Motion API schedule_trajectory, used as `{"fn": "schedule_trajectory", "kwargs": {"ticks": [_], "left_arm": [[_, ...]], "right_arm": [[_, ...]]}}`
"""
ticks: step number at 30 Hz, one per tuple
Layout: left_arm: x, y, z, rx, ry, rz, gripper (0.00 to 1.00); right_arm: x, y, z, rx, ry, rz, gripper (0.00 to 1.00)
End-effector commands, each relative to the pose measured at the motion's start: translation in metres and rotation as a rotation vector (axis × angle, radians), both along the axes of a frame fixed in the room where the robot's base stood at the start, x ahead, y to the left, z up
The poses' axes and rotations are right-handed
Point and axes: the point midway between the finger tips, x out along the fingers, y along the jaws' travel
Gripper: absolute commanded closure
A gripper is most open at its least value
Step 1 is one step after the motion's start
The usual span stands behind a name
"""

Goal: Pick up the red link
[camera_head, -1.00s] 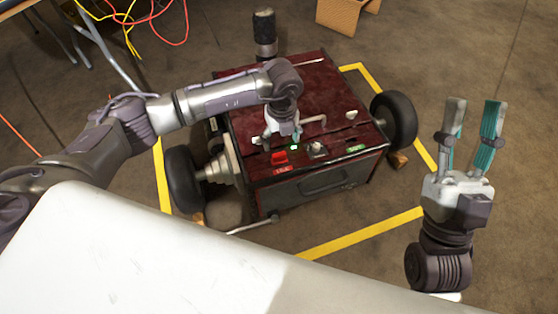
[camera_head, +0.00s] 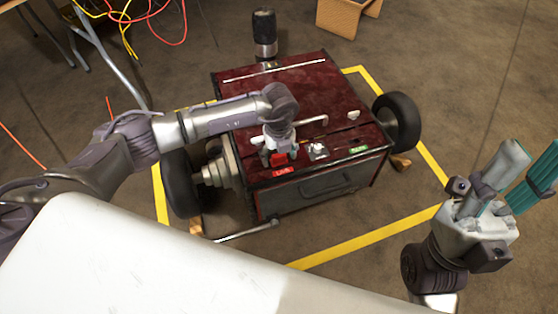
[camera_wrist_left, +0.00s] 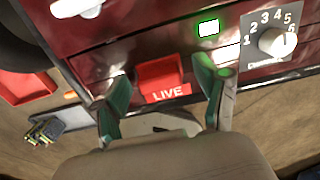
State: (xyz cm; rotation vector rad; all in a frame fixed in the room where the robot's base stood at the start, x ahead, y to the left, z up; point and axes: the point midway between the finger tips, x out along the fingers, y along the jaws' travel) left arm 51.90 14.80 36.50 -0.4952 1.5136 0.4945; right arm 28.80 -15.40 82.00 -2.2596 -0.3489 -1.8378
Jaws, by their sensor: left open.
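The red link (camera_head: 278,159) is a small red block at the front left of the dark red cart's top, by the red LIVE label. In the left wrist view the red link (camera_wrist_left: 160,74) sits between the two green-padded fingers. My left gripper (camera_head: 278,157) points down over it. In the wrist view this gripper (camera_wrist_left: 163,78) is open, with a finger on either side of the link; I cannot tell whether they touch it. My right gripper (camera_head: 533,157) is open and empty at the right, away from the cart.
The cart (camera_head: 300,85) has a handle, a numbered dial (camera_wrist_left: 275,42) right of the link and a lit green indicator (camera_wrist_left: 208,27). Wheels (camera_head: 397,122) stand at its sides. Yellow floor tape (camera_head: 365,240) surrounds it. A cardboard box (camera_head: 347,15) lies behind.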

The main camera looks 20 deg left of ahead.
Motion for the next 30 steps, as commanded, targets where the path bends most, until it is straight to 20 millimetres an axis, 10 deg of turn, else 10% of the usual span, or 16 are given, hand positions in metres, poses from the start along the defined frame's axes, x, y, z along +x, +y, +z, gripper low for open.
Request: {"fn": "schedule_trajectory", "kwargs": {"ticks": [4, 15, 30], "left_arm": [[0.0, 0.0, 0.001, 0.0, 0.0, 0.0, 0.29], [0.0, 0.0, 0.001, 0.0, 0.0, 0.0, 0.9], [0.001, 0.001, 0.023, 0.0, -0.002, 0.001, 0.92]], "right_arm": [[0.0, 0.0, 0.001, 0.0, 0.001, 0.0, 0.6], [0.0, 0.0, 0.001, -0.001, 0.002, 0.0, 0.6], [0.0, 0.0, 0.013, -0.001, 0.002, 0.0, 0.6]]}}
